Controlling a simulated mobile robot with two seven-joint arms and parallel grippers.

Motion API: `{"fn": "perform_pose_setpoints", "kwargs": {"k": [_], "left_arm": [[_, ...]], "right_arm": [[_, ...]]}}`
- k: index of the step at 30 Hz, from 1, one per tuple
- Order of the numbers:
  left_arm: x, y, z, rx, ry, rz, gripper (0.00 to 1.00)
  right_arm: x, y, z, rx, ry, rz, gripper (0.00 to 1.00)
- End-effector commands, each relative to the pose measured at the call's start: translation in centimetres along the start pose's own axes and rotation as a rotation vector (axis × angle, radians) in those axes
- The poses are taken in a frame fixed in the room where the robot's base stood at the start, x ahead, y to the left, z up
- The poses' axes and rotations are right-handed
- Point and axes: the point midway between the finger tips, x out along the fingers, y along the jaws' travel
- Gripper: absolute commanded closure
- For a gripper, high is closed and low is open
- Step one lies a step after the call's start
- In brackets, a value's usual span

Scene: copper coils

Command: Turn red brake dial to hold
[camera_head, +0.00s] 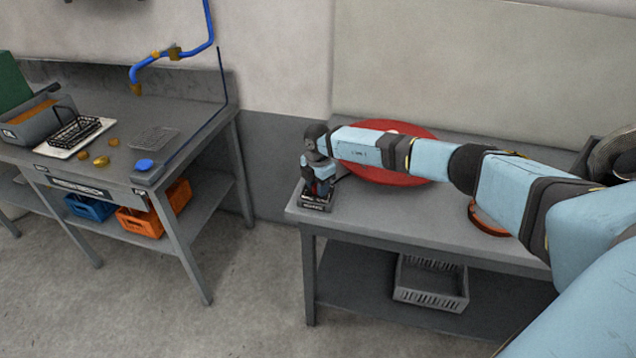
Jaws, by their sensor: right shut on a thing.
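The red brake dial (323,188) is at the left end of the right-hand table, on a small dark base (317,201) with a label too small to read. My right gripper (321,184) is over it, pointing down, and is shut on the dial. The fingers and wrist hide most of the dial, so its setting cannot be read. My right arm reaches in from the right across the table. My left gripper is not in view.
A large red disc (385,176) lies behind my right arm on the table (400,220). A copper-coloured ring (484,222) is partly hidden beneath the arm. A grey crate (430,283) sits on the lower shelf. A second bench (185,120) stands left, across a floor gap.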

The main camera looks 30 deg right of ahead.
Motion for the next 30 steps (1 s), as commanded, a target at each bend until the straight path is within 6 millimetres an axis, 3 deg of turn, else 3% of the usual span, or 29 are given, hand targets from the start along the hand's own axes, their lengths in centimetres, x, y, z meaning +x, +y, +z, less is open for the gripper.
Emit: {"fn": "perform_pose_setpoints", "kwargs": {"k": [15, 16, 19, 30], "left_arm": [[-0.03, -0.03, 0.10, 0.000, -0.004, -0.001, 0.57], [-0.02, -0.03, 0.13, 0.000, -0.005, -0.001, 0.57], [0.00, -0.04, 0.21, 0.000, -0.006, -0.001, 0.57], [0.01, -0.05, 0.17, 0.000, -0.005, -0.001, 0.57]], "right_arm": [[-0.06, 0.04, 0.04, 0.019, 0.000, 0.001, 0.86], [-0.06, 0.04, 0.04, 0.019, 0.000, 0.001, 0.58], [-0.06, 0.03, 0.03, 0.019, 0.000, 0.001, 0.37], [-0.60, 0.06, 0.07, 0.018, 0.000, 0.002, 0.37]]}}
